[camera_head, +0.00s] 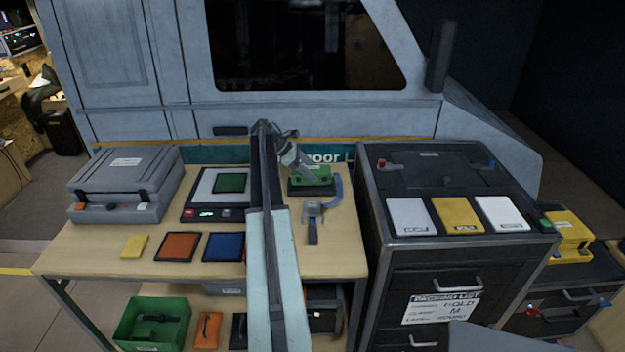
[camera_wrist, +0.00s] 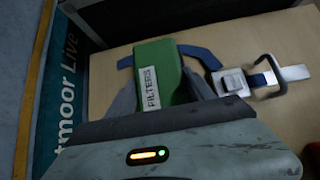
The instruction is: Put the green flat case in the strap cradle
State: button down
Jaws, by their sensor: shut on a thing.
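My gripper (camera_head: 300,165) is shut on a green flat case (camera_head: 318,174) near the back right of the wooden bench. In the wrist view the case (camera_wrist: 158,62) sits between the two fingers (camera_wrist: 160,90), with a white FILTERS label facing me. The strap cradle (camera_head: 336,190) is right at the case, with blue strap showing on both sides of it in the wrist view (camera_wrist: 203,54). Its metal buckle (camera_head: 312,211) lies in front. The case covers the middle of the cradle; I cannot tell whether it rests there or hangs just above.
A scale (camera_head: 203,190) left of my arm carries a dark green square (camera_head: 231,182). Yellow, orange (camera_head: 177,246) and blue (camera_head: 223,246) flat pieces lie at the bench front. A grey case (camera_head: 125,180) stands at left.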

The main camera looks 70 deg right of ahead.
jog(key=f+b, duration=0.4)
jog(key=shift+s+d, duration=0.1)
jog(key=shift+d, duration=0.15)
jog(key=shift+r, duration=0.25)
jog(key=shift+f, duration=0.25)
jog(key=shift+c, duration=1.9)
grip_release()
jog(key=shift+a, duration=0.1)
